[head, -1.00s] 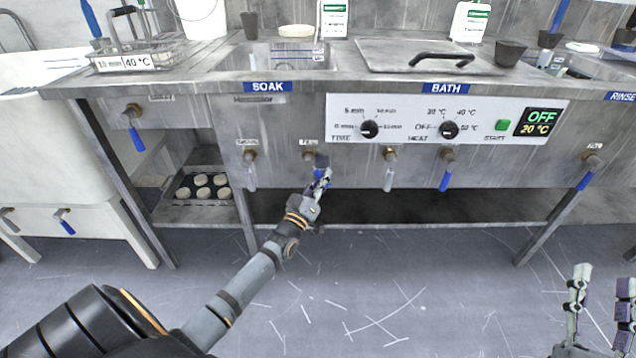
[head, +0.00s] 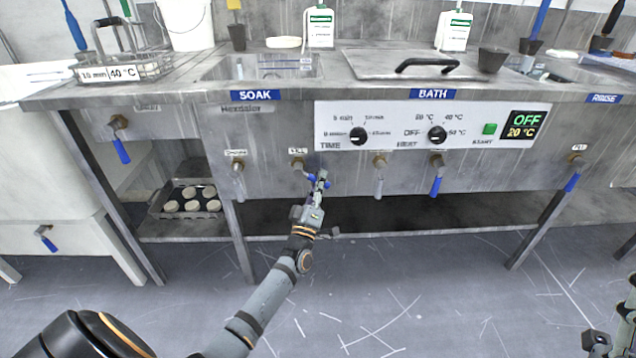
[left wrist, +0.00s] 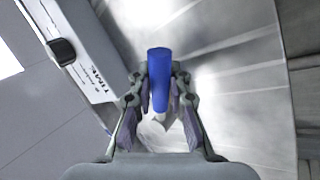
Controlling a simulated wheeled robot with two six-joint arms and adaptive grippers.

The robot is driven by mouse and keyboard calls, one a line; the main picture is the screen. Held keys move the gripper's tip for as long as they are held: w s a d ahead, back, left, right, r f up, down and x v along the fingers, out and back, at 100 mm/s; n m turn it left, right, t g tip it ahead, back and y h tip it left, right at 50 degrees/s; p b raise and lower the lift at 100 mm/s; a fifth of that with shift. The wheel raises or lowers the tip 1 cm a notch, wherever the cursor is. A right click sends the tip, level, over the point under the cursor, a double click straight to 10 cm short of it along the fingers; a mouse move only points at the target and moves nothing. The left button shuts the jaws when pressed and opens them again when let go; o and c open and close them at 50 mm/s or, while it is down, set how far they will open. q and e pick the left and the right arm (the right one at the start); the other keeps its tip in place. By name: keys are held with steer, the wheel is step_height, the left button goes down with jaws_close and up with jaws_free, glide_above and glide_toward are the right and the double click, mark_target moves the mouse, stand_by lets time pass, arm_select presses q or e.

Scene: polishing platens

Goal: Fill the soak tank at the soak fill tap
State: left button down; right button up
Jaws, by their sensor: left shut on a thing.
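The soak tank (head: 240,68) is a steel basin set in the bench top above the SOAK label. I cannot tell its water level. The soak fill tap (head: 297,164) sticks out of the front panel under a small FILL label. Its blue lever (head: 311,178) slants down to the right from the tap. My left gripper (head: 320,182) is shut on this lever; in the left wrist view the blue lever end (left wrist: 159,65) shows between the fingers (left wrist: 160,105). My right gripper (head: 626,315) shows partly at the lower right edge, away from the bench.
The drain tap (head: 238,168) is just left of the fill tap. Other taps (head: 380,165) and (head: 437,170) stand to the right, below the control panel (head: 400,125). A wire basket (head: 125,65) stands on the bench. The floor in front is clear.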

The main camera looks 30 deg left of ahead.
arm_select(q)
steer(key=shift+f, duration=0.15)
steer(key=c, duration=1.3)
jaws_free()
steer(key=shift+o, duration=0.2)
steer(key=v, duration=1.2)
